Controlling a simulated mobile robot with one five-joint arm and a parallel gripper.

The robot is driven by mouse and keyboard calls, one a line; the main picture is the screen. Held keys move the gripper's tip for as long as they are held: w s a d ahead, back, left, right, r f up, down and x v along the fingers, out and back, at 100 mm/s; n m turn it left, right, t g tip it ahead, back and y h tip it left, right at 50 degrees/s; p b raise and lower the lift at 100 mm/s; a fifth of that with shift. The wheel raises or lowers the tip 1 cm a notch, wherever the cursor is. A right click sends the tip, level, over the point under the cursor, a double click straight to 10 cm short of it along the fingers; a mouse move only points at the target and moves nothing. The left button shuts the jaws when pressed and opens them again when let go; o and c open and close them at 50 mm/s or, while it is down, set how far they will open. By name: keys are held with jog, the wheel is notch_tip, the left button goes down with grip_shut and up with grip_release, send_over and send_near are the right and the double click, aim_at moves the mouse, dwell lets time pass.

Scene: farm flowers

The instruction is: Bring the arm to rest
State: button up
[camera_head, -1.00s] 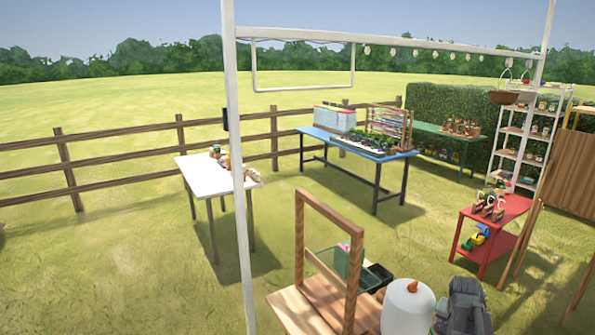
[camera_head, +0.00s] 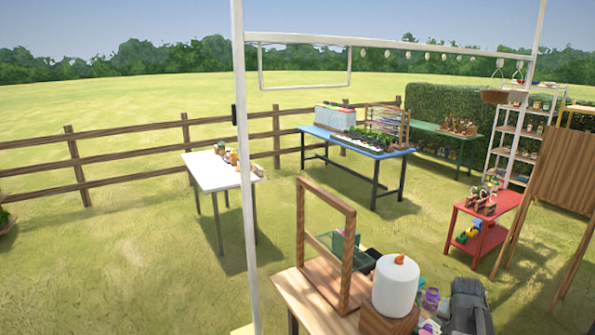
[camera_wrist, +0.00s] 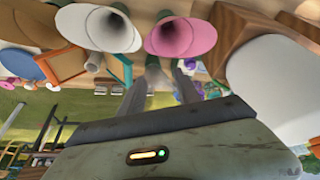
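In the head view, my folded grey arm (camera_head: 468,305) shows at the bottom right, beside a wooden table. My gripper (camera_wrist: 160,78) shows in the wrist view as two grey fingers with a gap between them. It looks open, and I see nothing clearly held. A white flared cone (camera_wrist: 100,28) and a pink flared cone (camera_wrist: 181,36) lie beyond the fingers in that view. I cannot tell how far they are from the fingertips.
A wooden table (camera_head: 290,297) with an upright wooden frame (camera_head: 301,220) and a white cylinder (camera_head: 396,287) stands close ahead. A white post (camera_head: 243,150) rises near it. A white table (camera_head: 207,176), a blue table (camera_head: 345,143) and a red stand (camera_head: 505,205) stand farther off on open grass.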

jog(key=w+a+f+n+b, duration=0.1)
jog(key=a+f+b, duration=0.15)
jog(key=a, duration=0.35)
jog(key=a+f+n+y+b, duration=0.1)
jog(key=a+f+b, duration=0.15)
jog(key=a, duration=0.35)
jog(key=w+a+f+n+b, duration=0.1)
jog(key=a+f+b, duration=0.15)
jog(key=a, duration=0.35)
jog(key=s+a+f+n+g+y+b, duration=0.1)
jog(key=s+a+f+n+g+b, duration=0.1)
jog(key=s+a, duration=0.8)
notch_tip(320, 180, down, 2)
jog(key=a+n+g, duration=0.1)
jog(key=a+n, duration=0.1)
jog(key=shift+s+f+n+g+y, duration=0.15)
jog(key=shift+n+g+y, duration=0.15)
jog(key=shift+y, duration=0.1)
jog(key=shift+c, duration=0.3)
